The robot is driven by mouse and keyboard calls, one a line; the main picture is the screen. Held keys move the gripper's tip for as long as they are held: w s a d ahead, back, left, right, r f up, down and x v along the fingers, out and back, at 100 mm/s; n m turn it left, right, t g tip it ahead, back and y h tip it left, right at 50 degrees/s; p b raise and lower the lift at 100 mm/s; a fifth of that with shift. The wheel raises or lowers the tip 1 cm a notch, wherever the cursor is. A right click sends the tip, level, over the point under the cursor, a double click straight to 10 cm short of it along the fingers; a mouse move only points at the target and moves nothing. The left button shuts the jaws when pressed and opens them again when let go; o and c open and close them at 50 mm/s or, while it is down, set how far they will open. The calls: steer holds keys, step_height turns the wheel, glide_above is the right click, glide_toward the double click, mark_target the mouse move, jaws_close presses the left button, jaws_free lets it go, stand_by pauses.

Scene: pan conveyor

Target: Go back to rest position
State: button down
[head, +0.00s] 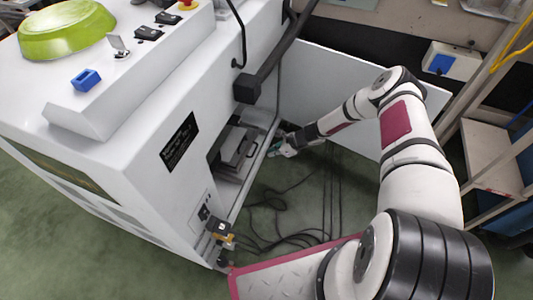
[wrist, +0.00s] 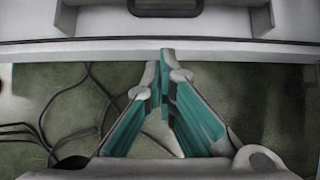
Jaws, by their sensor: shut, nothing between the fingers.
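My gripper (head: 284,148) is at the end of my outstretched arm, low beside the open side of the white machine (head: 150,150). In the wrist view my gripper (wrist: 160,75) shows two teal-padded fingers with their tips together and nothing held. The fingertips are close to a pale horizontal edge of the machine (wrist: 90,50); I cannot tell whether they touch it.
A green pan (head: 66,28) sits on top of the machine. A white panel (head: 340,90) stands behind my arm. Black cables (head: 285,205) lie on the green floor (head: 300,190). A shelf rack (head: 490,160) stands at the right.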

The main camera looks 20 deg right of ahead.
steer(key=p+v, duration=0.2)
steer(key=v, duration=0.6)
steer(key=shift+r+p, duration=0.2)
steer(key=shift+p, duration=0.2)
steer(key=shift+d, duration=0.1)
